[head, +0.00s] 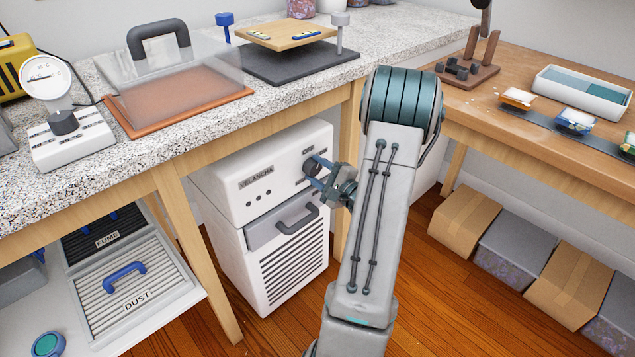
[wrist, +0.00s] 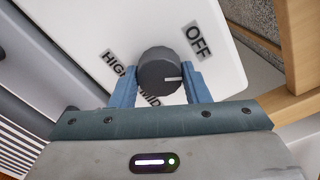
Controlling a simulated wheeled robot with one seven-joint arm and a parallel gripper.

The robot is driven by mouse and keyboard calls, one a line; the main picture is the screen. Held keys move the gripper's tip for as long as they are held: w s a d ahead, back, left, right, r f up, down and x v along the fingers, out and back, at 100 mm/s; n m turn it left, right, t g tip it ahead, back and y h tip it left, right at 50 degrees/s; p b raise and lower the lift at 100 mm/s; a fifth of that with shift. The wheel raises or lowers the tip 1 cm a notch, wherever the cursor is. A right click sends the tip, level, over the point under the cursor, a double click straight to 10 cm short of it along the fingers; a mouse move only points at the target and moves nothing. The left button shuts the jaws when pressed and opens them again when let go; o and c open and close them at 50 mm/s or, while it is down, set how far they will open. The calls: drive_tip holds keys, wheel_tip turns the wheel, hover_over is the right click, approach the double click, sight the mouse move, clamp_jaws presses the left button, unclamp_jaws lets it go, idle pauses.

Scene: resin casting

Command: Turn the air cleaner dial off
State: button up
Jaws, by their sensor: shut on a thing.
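The air cleaner (head: 262,205) is a white cabinet marked VELANCHA, standing on the floor under the speckled counter. Its dark round dial (wrist: 160,72) is on the upper front panel, with the labels OFF, HIGH and MID around it. The dial's white pointer line points to the right in the wrist view, below the OFF label (wrist: 198,41) and not straight at it. My gripper (head: 312,172) is at the panel, and in the wrist view its blue fingers (wrist: 156,88) are shut on the dial, one on each side. The MID label is partly hidden by the dial and gripper.
A grey drawer handle (head: 297,220) sits on the cabinet below the dial. A wooden table leg (head: 350,165) stands close to the right of the cabinet. Filter panels (head: 130,275) lie at lower left. Cardboard boxes (head: 465,222) line the right wall.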

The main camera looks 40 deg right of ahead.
drive_tip(key=n+b, duration=0.1)
drive_tip(key=b, duration=0.1)
drive_tip(key=n+b, duration=0.2)
drive_tip(key=b, duration=0.1)
drive_tip(key=shift+a+f+n, duration=0.1)
drive_tip(key=shift+f+n, duration=0.2)
drive_tip(key=shift+f, duration=0.05)
drive_tip(key=n+b, duration=0.2)
drive_tip(key=b, duration=0.1)
drive_tip(key=shift+r+b, duration=0.25)
drive_tip(key=shift+b, duration=0.05)
drive_tip(key=shift+r+n, duration=0.1)
drive_tip(key=shift+n, duration=0.2)
drive_tip(key=o, duration=1)
drive_tip(key=s+p, duration=0.1)
drive_tip(key=s, duration=0.8)
drive_tip(key=s+d+p, duration=0.1)
drive_tip(key=s, duration=0.3)
drive_tip(key=shift+s+d+p, duration=0.1)
drive_tip(key=shift+s+p, duration=0.25)
drive_tip(key=shift+s, duration=0.05)
